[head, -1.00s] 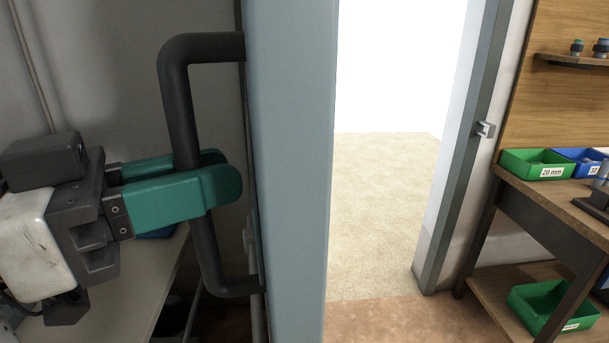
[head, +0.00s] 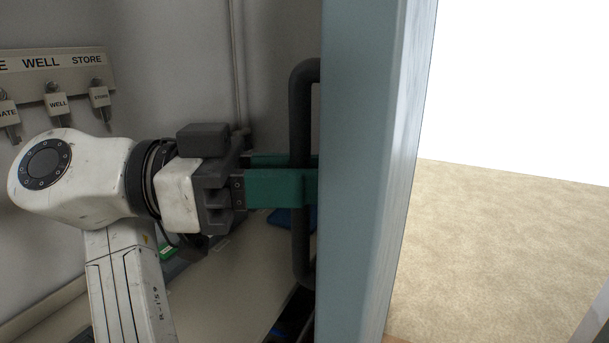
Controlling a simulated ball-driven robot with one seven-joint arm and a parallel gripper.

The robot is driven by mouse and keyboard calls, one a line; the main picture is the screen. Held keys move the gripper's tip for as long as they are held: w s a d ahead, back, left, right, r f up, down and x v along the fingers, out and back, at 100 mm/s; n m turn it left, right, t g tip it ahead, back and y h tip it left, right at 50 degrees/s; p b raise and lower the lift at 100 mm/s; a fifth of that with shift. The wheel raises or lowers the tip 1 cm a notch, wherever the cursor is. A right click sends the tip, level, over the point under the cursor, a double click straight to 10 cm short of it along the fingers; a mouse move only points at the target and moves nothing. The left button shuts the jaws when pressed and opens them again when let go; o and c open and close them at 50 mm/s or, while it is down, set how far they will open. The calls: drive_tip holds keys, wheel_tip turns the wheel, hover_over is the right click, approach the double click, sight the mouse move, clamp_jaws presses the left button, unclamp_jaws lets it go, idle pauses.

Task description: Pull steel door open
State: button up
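The steel door (head: 360,180) is pale blue-grey and stands ajar, its edge facing me in the middle of the head view. Its dark bar handle (head: 300,110) is on the left face, upright. My gripper (head: 302,176) comes from the left with teal fingers on both sides of the handle bar, one in front and one behind, and appears shut on it.
A light worktop (head: 240,270) with small items lies below my arm, left of the door. A key rack (head: 50,75) with labelled keys hangs on the grey wall. Right of the door is an open doorway onto bare sandy ground (head: 490,250).

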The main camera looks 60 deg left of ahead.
drive_tip(key=shift+o, duration=1.4)
drive_tip(key=b+v, duration=0.1)
drive_tip(key=v, duration=0.6)
drive_tip(key=shift+s, duration=0.25)
